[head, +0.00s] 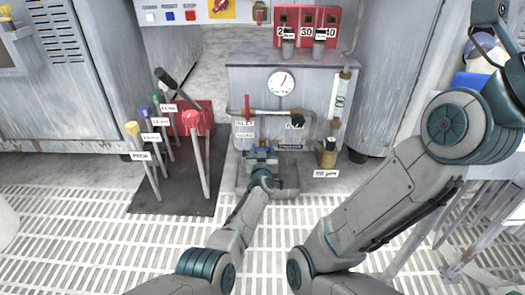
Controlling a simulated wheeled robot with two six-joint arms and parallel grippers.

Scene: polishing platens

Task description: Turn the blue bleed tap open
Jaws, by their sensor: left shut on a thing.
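The blue bleed tap (268,150) shows as a small patch of blue low on the front of the grey gauge cabinet (240,85), below the pipe. My left gripper (262,154) reaches it from below and is shut on it. The gripper covers most of the tap, so I cannot tell how far its handle is turned. My right arm rises along the right side of the picture.
A red-handled valve (247,107) and a black knob (297,120) sit on the pipe just above. A brass-coloured container (328,154) stands at right. A round gauge (281,83) is above.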

